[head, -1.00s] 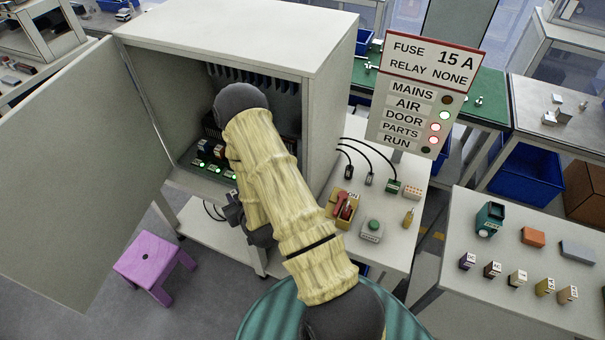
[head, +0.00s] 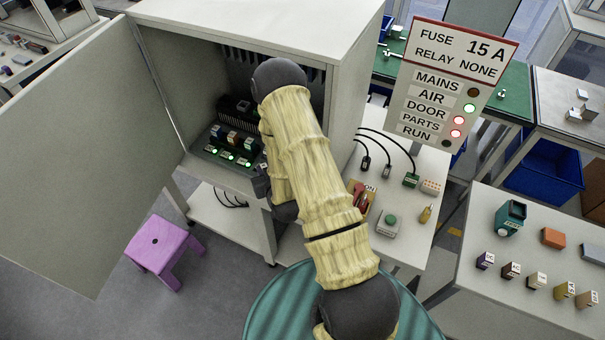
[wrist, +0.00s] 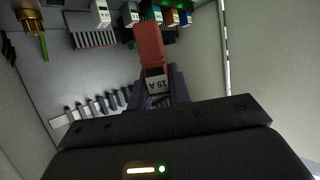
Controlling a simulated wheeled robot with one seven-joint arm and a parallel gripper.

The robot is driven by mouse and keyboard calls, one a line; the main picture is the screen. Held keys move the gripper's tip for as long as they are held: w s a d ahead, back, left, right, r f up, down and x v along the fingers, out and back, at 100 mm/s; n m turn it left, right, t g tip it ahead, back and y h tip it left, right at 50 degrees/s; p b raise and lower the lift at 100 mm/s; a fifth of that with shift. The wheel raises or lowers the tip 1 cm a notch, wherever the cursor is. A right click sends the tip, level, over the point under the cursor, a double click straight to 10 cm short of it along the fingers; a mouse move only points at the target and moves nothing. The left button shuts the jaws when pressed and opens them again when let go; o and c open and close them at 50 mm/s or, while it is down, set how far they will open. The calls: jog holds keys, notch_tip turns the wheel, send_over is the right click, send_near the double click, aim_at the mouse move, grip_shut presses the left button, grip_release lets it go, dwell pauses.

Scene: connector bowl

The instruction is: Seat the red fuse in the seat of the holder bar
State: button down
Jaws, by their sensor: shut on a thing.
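The red fuse (wrist: 149,48), marked 15 A on its pale end, is held in my gripper (wrist: 168,82). The dark fingers are shut on that end, and the red body sticks out beyond them, inside the cabinet. Near its tip is a row of small white, green, blue and orange modules (wrist: 154,15). In the head view similar modules (head: 232,137) stand in the cabinet behind green lights. I cannot tell which part is the holder bar or its seat. The fuse's far end looks free. My arm hides the fuse in the head view.
The cabinet (head: 240,30) has its door (head: 85,150) open on the left; its side walls flank my arm. A side bench holds a red-handled switch (head: 361,198) and a green button (head: 389,222). A sign (head: 450,85) reads fuse 15 A, relay none. A purple stool (head: 162,245) stands below.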

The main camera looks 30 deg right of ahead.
jog(key=w+d+f+m+g+h+b, duration=0.1)
jog(key=w+d+m+g+h+b, duration=0.1)
jog(key=d+m+h+b, duration=0.3)
jog(key=w+d+f+m+g+h+b, duration=0.1)
jog(key=w+d+m+g+h+b, duration=0.2)
jog(key=d+b, duration=0.8)
jog(key=shift+w+f+m+h+b, duration=0.3)
jog(key=shift+w+m+h+b, duration=0.75)
jog(key=shift+b, duration=2.8)
jog(key=shift+w+a, duration=0.1)
jog(key=shift+w, duration=0.05)
notch_tip(320, 180, down, 6)
jog(key=shift+f+b, duration=0.1)
jog(key=shift+b, duration=0.3)
jog(key=shift+f, duration=0.1)
